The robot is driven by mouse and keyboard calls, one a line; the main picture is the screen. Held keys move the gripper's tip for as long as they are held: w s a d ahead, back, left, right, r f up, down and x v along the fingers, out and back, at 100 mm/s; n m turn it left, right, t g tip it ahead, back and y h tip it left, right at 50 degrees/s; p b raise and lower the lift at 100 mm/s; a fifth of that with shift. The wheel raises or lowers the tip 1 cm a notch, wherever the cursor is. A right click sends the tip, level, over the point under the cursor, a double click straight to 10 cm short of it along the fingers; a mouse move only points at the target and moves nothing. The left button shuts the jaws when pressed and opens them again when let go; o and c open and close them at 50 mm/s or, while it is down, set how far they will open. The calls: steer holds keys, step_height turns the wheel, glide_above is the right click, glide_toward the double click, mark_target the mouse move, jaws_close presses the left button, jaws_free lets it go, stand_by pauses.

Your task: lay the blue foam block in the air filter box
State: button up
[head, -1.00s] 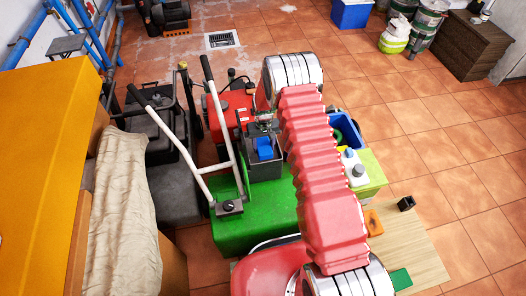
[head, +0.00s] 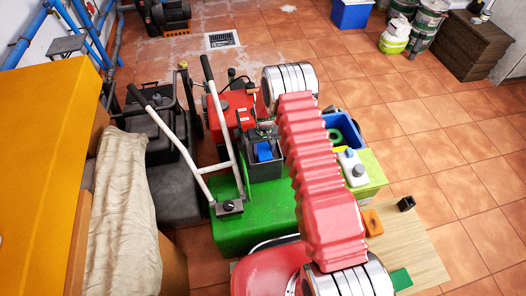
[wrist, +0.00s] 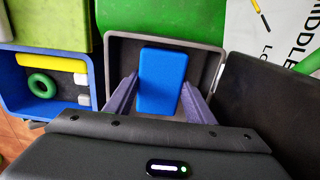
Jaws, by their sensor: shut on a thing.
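The blue foam block (wrist: 162,78) is between the two fingers of my gripper (wrist: 160,92) in the wrist view, and the gripper is shut on it. The block also shows in the head view (head: 264,151). The dark grey open air filter box (wrist: 207,60) lies around and below the block in the wrist view; in the head view the box (head: 267,172) stands on the green deck. The block appears within the box's opening. Whether it touches the floor of the box cannot be told. My gripper hides the box's near side in the wrist view.
A blue bin (wrist: 56,107) with a green ring (wrist: 42,85) and a yellow roll (wrist: 52,61) stands left of the box in the wrist view. The red engine (head: 238,108) and white handlebars (head: 196,172) are close to the box in the head view.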

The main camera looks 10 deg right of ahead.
mark_target(264, 150)
steer(key=o, duration=1)
steer(key=shift+f, duration=0.1)
step_height(264, 150, up, 12)
steer(key=shift+r, duration=0.15)
steer(key=shift+r, duration=0.1)
stand_by(0.5)
